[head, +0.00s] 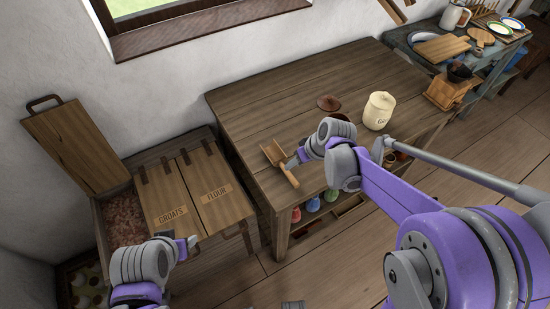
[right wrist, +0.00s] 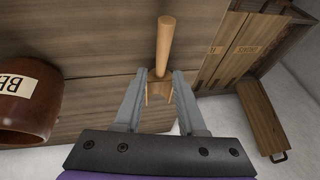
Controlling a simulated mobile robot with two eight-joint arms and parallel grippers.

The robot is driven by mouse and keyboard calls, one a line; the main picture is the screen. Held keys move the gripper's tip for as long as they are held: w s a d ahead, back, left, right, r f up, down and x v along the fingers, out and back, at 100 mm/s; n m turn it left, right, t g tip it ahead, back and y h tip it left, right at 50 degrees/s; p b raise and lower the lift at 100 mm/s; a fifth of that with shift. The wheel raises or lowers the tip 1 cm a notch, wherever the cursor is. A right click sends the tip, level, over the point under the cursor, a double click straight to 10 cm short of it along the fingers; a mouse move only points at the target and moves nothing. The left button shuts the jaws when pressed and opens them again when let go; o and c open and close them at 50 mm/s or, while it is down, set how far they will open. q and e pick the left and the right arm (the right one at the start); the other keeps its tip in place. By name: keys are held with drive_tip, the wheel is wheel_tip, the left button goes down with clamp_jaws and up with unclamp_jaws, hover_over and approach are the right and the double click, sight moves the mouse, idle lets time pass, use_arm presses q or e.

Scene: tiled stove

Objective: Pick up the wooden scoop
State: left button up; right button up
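The wooden scoop (head: 291,178) is at the left front part of the wooden table (head: 260,104), its handle pointing toward the front edge. My right gripper (head: 287,162) is down at the scoop. In the right wrist view the scoop's bowl end lies between the two fingers of my right gripper (right wrist: 159,75), and the handle of the scoop (right wrist: 165,45) sticks out beyond the fingertips. The fingers look very close to the bowl's sides; whether they press on it cannot be seen. My left gripper (head: 190,243) is over the front of the chest, away from the scoop.
The chest with groats and flour lids (head: 214,192) stands left, one lid (head: 72,145) raised. The table's back left is clear.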

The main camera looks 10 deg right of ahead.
sight(281, 165)
drive_tip(key=shift+x, duration=3.1)
drive_tip(key=shift+w+a+r, duration=0.1)
drive_tip(key=shift+w+r, duration=0.05)
clamp_jaws()
